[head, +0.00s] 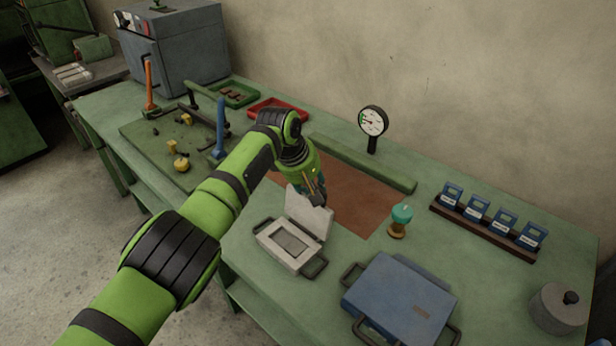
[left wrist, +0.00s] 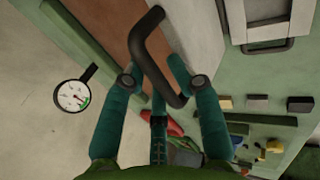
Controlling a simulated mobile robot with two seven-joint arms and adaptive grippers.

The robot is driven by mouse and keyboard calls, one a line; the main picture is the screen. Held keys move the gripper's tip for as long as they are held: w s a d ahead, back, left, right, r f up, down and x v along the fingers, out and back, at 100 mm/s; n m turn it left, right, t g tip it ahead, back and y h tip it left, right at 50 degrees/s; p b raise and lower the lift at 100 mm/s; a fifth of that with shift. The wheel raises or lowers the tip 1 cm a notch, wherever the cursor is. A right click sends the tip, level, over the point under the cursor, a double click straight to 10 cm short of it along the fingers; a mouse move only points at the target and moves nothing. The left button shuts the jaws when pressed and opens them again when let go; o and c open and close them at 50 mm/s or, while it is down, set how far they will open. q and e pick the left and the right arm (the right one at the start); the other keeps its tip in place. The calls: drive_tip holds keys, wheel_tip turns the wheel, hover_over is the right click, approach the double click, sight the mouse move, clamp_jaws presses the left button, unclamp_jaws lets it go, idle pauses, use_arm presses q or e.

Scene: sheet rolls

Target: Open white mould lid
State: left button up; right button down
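The white mould (head: 285,248) stands on the bench below centre in the head view. Its lid (head: 310,212) is raised and stands up at the far side of the base, so the grey recess shows. My left gripper (head: 318,194) is at the lid's top edge. In the left wrist view, the gripper's teal fingers (left wrist: 163,78) close in from both sides on the lid's dark looped handle (left wrist: 150,65). The lid (left wrist: 192,25) shows beside the handle at the top. My right gripper is not in view.
A blue mould (head: 400,298) lies closed at front right. A teal-topped tool (head: 400,220) and a dial gauge (head: 373,122) stand nearby. A brown mat (head: 355,195) lies behind the lid. Blue blocks in a rack (head: 485,228) and a grey pot (head: 560,308) are at right.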

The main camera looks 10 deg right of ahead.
use_arm(q)
drive_tip(key=shift+a+r, duration=0.15)
drive_tip(key=shift+r, duration=0.3)
drive_tip(key=v, duration=1.1)
drive_tip(key=shift+s, duration=0.1)
